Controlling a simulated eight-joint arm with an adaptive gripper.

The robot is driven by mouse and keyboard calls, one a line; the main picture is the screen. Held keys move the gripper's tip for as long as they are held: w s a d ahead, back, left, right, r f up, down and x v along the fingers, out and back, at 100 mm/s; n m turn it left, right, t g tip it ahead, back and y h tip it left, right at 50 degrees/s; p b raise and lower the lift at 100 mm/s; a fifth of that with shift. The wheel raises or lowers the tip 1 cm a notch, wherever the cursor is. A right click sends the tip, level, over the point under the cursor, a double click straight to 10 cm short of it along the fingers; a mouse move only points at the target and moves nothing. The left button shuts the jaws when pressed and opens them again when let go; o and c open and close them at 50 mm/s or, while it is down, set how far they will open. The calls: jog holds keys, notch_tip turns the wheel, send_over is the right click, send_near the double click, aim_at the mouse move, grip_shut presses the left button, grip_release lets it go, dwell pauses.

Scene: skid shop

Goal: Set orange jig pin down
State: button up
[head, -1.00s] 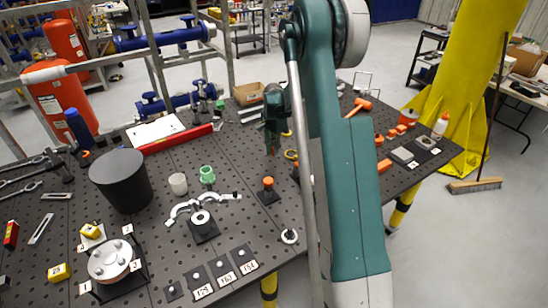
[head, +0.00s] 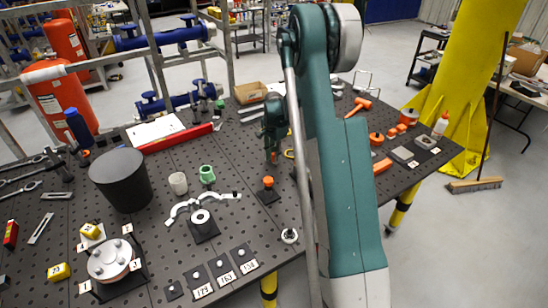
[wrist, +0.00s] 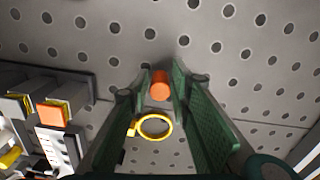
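The orange jig pin (wrist: 160,88) shows end-on between the fingertips of my gripper (wrist: 161,76) in the wrist view. The fingers are closed in on its two sides. In the head view my gripper (head: 272,152) points down over the middle of the dark perforated table (head: 235,160), with a small bit of orange at its tip. Whether the pin's lower end touches the table is hard to tell.
A yellow ring (wrist: 155,126) lies close to the pin; it is partly hidden in the head view. An orange-topped knob on a black base (head: 268,183) stands just in front. A green fitting (head: 207,175) and black bucket (head: 121,180) stand left.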

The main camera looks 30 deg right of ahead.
jog(key=shift+o, duration=0.7)
jog(key=shift+r, duration=0.25)
notch_tip(320, 180, up, 12)
dwell(0.6)
jog(key=shift+a, duration=0.1)
